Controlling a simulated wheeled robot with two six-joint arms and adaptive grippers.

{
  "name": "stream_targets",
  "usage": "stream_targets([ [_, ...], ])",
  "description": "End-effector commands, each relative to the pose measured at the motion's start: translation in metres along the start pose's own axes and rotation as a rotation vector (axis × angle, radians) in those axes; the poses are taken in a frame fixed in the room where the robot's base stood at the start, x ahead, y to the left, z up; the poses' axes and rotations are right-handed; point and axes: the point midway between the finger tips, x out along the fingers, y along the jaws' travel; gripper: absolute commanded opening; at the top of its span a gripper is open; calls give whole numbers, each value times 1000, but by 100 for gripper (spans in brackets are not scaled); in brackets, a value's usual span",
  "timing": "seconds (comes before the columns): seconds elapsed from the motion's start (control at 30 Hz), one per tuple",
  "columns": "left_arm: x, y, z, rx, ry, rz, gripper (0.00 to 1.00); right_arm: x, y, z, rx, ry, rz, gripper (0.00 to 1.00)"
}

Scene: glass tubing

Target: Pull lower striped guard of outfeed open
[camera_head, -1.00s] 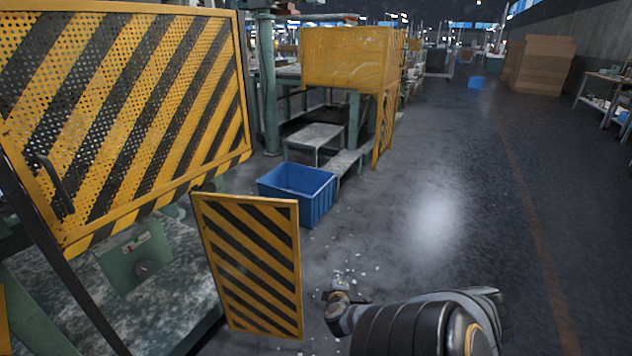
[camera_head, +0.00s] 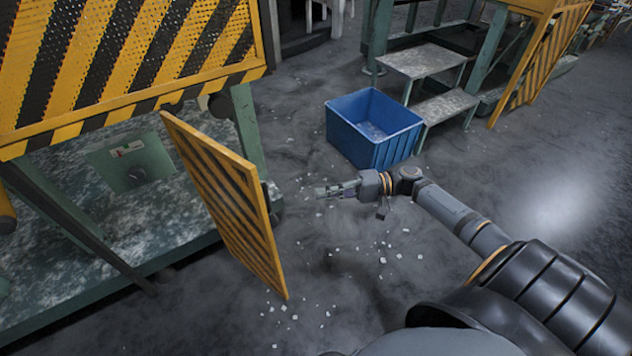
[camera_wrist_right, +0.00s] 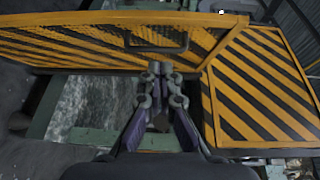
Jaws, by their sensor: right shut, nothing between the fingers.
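The lower striped guard (camera_head: 222,200) is a yellow panel with black diagonal stripes. In the head view it stands out from the machine at an angle, seen nearly edge-on, with an opening beside it. In the right wrist view the guard (camera_wrist_right: 258,85) fills the right side. My right gripper (camera_head: 322,192) is to the right of the guard, apart from it in the head view, pointing left. The right wrist view shows its fingers (camera_wrist_right: 163,72) closed together with nothing between them. My left gripper is out of view.
The perforated upper striped guard (camera_head: 130,60) hangs above; its handle (camera_wrist_right: 156,46) shows in the wrist view. A blue bin (camera_head: 372,130) stands behind my right gripper, near metal steps (camera_head: 425,62). Pale fragments litter the floor. Open floor lies at right.

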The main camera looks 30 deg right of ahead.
Motion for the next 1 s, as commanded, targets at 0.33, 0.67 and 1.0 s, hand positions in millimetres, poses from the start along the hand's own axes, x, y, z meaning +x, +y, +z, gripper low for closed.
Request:
stream_targets([
  [0.33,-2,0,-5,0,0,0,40,11,-15,-4,-3,7,-64,0],
  [0.67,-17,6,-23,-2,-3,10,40,80,-20,-5,-2,8,-67,0],
  [1.0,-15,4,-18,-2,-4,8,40,124,-22,18,1,8,-60,0],
])
